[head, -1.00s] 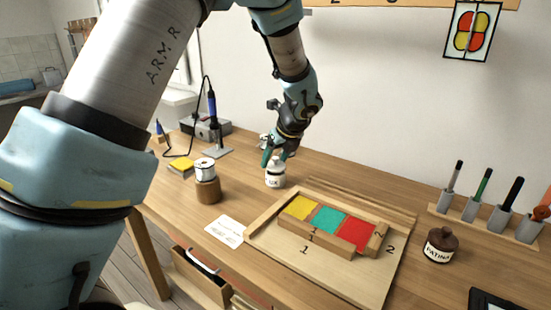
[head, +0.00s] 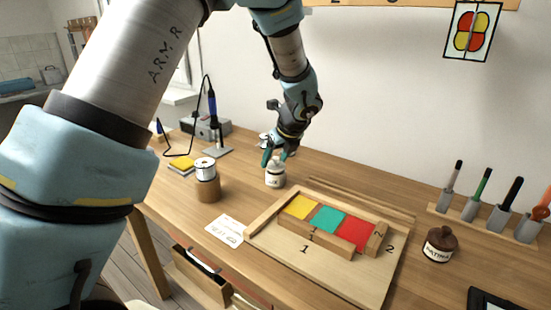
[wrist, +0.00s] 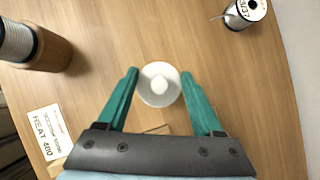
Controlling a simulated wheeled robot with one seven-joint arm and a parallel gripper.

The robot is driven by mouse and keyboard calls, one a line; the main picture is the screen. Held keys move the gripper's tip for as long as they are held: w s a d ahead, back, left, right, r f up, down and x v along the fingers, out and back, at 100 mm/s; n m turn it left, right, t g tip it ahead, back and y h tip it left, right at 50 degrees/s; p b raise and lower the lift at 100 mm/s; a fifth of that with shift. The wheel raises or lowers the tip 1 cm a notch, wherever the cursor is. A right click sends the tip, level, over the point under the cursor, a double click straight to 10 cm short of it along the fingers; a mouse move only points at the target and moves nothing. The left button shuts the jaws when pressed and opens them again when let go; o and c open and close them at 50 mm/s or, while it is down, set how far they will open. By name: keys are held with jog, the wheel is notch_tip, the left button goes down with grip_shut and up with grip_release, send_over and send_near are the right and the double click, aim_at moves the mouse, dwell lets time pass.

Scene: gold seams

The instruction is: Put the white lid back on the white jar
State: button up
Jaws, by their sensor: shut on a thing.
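The white jar (head: 275,180) stands upright on the bench, left of the wooden tray, with a dark label band on its side. The white lid (wrist: 154,98), a round disc with a small knob, lies between my green fingers in the wrist view. My gripper (head: 275,157) points down over the jar and is shut on the lid. In the head view the lid is at the jar's mouth; I cannot tell whether it is fully seated. The lid hides most of the jar in the wrist view.
A wooden holder with a white spool (head: 205,170) stands left of the jar. The wooden tray (head: 290,262) with coloured tiles lies to the right. A brown PATINA jar (head: 440,245) is further right.

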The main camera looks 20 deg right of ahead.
jog(key=shift+f, duration=0.75)
dwell(1.0)
jog(key=o, duration=1.4)
jog(key=shift+c, duration=0.2)
jog(key=shift+r, duration=0.1)
jog(key=shift+r+p, duration=3.4)
jog(key=shift+r, duration=0.1)
jog(key=shift+f, duration=0.1)
